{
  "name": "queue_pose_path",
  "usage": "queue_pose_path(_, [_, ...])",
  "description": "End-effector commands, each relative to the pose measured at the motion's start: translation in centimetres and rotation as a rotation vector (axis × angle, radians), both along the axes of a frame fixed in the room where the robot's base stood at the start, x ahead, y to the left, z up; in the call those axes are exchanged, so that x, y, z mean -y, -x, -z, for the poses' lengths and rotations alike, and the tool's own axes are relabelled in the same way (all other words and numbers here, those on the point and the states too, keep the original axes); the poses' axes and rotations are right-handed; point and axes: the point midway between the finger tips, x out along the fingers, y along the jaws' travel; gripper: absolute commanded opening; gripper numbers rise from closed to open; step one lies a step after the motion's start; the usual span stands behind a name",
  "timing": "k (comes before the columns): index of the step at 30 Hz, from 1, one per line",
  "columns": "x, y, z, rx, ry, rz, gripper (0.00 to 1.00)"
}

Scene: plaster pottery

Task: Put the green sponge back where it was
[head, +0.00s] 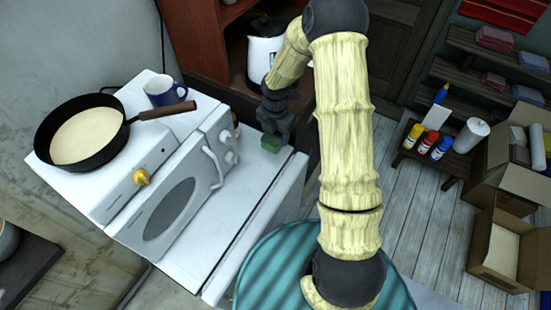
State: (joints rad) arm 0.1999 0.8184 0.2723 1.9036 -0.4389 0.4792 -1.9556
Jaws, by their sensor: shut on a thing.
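The green sponge (271,143) is a small green block at the right end of the white counter top (262,200), near its back edge. My gripper (272,126) reaches down from above and is shut on the sponge. Only part of the sponge shows below the dark fingers. I cannot tell whether the sponge touches the counter or is held just above it.
On top are a black frying pan (112,150) and a blue-and-white mug (165,92). A white pot (262,60) stands on a shelf behind. Bare counter lies in front of the sponge. Paint bottles (429,143) and boxes are at right.

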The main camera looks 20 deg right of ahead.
Motion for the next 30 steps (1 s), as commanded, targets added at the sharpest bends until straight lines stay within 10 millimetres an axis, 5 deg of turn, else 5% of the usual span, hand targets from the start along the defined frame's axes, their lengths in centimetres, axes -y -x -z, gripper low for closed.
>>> queue_pose_path(13, [0.0,0.0,0.3,0.000,0.000,-0.019,0.30])
queue_pose_path(23, [0.0,0.1,5.1,-0.003,0.001,-0.020,0.30])
queue_pose_path(30, [0.0,-0.1,5.8,0.001,0.000,-0.018,0.30])
